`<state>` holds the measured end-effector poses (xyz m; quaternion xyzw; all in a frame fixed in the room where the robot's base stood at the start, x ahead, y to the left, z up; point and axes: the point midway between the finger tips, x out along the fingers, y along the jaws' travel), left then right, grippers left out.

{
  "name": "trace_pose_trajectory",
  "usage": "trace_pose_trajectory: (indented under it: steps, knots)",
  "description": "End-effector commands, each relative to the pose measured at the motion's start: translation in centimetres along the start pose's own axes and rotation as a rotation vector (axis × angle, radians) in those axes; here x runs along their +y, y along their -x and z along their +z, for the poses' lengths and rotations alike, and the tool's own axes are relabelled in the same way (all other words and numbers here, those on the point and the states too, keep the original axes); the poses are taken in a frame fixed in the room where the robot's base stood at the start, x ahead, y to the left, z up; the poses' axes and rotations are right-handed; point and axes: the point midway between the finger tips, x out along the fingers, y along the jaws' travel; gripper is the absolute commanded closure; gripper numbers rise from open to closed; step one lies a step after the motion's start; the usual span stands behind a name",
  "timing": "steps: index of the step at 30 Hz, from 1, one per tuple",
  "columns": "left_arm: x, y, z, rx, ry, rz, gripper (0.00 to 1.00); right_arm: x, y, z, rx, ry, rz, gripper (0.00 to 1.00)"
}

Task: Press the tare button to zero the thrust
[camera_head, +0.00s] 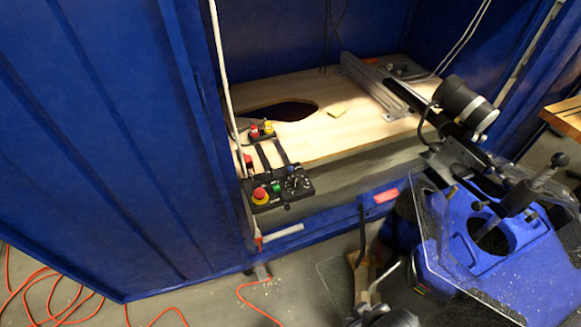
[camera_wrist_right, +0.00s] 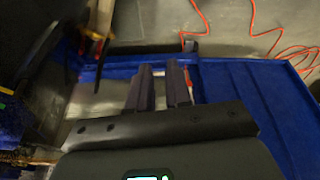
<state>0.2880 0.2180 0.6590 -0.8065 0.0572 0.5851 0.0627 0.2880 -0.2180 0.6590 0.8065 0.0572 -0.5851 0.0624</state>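A black control box (camera_head: 284,205) sits at the front left edge of the wooden bench. It carries a red and yellow mushroom button (camera_head: 260,195), a green button (camera_head: 277,187) and a dial (camera_head: 297,183). Labels are too small to read, so I cannot tell which is the tare button. My right gripper (camera_wrist_right: 160,67) shows in the right wrist view with a narrow gap between its two fingers and nothing between them. The control box cannot be made out in that view. My left gripper is not in view.
A smaller panel with red and yellow buttons (camera_head: 267,127) sits behind the control box. A black cylinder (camera_head: 465,100) on a dark beam reaches over the bench's right side. Blue walls (camera_head: 110,130) enclose the bench. Orange cable (camera_head: 62,302) lies on the floor.

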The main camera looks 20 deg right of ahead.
Motion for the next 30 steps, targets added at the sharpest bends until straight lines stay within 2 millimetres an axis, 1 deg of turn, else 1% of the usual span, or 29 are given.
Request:
trace_pose_trajectory:
  steps: [1, 3, 30]
  knots:
    - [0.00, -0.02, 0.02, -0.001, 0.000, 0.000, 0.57, 0.00, -0.02, 0.02, -0.001, 0.000, 0.000, 0.90]
    - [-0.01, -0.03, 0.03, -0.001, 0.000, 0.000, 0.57, 0.00, -0.03, 0.03, -0.001, 0.000, 0.000, 1.00]
    - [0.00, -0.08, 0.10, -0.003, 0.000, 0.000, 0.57, -0.01, -0.09, 0.11, -0.003, 0.000, 0.000, 1.00]
